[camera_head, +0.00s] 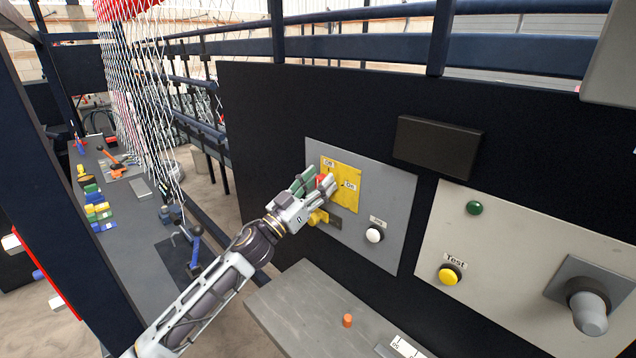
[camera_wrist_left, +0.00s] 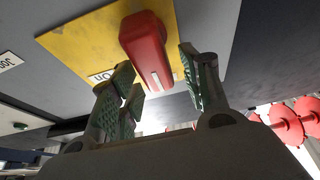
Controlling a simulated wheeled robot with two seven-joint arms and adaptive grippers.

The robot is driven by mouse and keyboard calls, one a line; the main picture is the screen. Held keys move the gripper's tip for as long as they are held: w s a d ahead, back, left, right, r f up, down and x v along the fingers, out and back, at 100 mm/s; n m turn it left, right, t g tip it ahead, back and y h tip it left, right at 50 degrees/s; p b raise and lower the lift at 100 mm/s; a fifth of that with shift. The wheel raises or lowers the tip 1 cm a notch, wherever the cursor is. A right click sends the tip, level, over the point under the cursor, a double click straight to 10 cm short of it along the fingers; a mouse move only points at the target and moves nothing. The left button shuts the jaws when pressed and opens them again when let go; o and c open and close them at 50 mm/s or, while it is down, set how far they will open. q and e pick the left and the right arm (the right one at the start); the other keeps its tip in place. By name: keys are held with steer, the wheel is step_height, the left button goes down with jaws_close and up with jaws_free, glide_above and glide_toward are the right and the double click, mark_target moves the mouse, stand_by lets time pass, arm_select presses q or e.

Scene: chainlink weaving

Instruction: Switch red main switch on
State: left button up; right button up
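The red main switch (camera_wrist_left: 146,48) is a red handle on a yellow plate (camera_head: 347,183) on the grey panel. In the head view only a bit of its red (camera_head: 321,180) shows past my fingers. The plate has an "Off" label (camera_head: 329,163) at upper left and an "On" label (camera_head: 350,186) at right. My left gripper (camera_head: 318,184) is at the switch. In the left wrist view my left gripper (camera_wrist_left: 160,88) is open, with green-padded fingers on both sides of the handle's end. I cannot tell whether they touch it. My right gripper is not in view.
A beige panel (camera_head: 510,255) to the right holds a green light, a yellow button and a large grey knob. A grey ledge (camera_head: 300,300) juts out below.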

arm_select(q)
steer(key=c, duration=1)
steer(key=shift+o, duration=0.2)
